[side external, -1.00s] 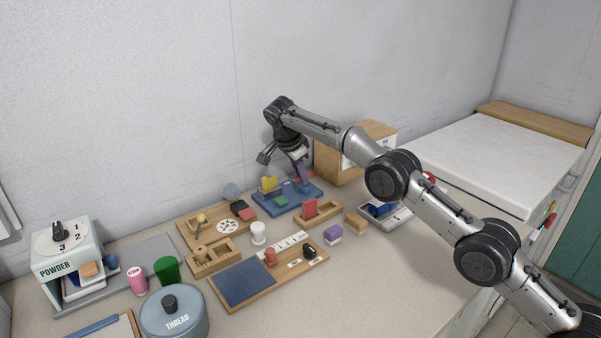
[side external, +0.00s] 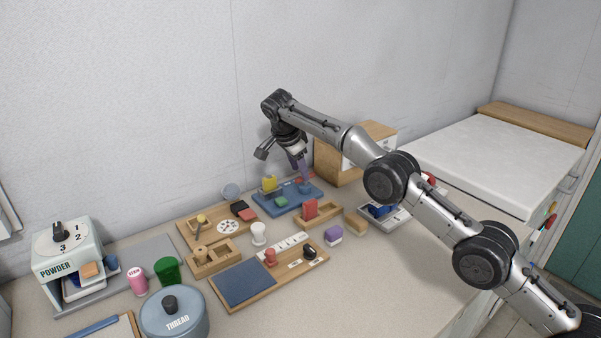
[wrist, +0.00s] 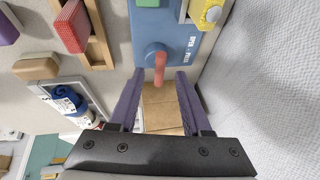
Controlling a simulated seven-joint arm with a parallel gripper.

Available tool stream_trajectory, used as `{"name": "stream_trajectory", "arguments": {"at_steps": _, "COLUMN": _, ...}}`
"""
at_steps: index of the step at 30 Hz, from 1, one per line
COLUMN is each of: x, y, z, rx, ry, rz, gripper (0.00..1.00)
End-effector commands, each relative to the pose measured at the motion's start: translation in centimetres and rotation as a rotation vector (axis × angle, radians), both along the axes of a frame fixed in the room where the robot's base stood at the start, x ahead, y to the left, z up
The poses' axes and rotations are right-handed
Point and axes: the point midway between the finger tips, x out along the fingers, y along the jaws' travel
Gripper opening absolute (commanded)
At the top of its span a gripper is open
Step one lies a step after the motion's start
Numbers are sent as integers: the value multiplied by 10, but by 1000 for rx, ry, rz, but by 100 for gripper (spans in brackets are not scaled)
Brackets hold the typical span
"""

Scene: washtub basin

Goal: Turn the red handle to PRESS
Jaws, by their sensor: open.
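The red handle (wrist: 159,68) shows in the wrist view on a round blue pivot at the end of the blue board (wrist: 146,22). It points down in that picture, past the board's edge. A label reading OPEN and PRESS (wrist: 191,48) is printed beside the pivot. My gripper (wrist: 160,76) is open, with its purple fingers on either side of the handle's free end. Gaps show on both sides, but I cannot tell the height difference. In the side external view, my gripper (side external: 302,174) points down over the right end of the blue board (side external: 268,207); the handle is small there.
A yellow piece (wrist: 207,12) sits on the board beside the label. A wooden box (side external: 340,165) stands close behind my gripper. A wooden holder with a red block (side external: 310,208) and a loose wooden block (side external: 355,223) lie nearby. The wall is close behind.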

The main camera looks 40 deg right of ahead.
Motion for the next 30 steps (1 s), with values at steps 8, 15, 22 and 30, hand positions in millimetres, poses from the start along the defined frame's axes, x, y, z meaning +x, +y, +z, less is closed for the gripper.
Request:
{"name": "stream_trajectory", "arguments": {"at_steps": 8, "x": -10, "y": 24, "z": 9, "rx": 0, "ry": 1, "rz": 2, "gripper": 48}}
{"name": "stream_trajectory", "arguments": {"at_steps": 15, "x": -29, "y": 63, "z": 8, "rx": -1, "ry": 2, "rz": 5, "gripper": 48}}
{"name": "stream_trajectory", "arguments": {"at_steps": 22, "x": -45, "y": 98, "z": 7, "rx": -1, "ry": 1, "rz": 3, "gripper": 48}}
{"name": "stream_trajectory", "arguments": {"at_steps": 30, "x": -51, "y": 113, "z": 8, "rx": 0, "ry": 0, "rz": 0, "gripper": 48}}
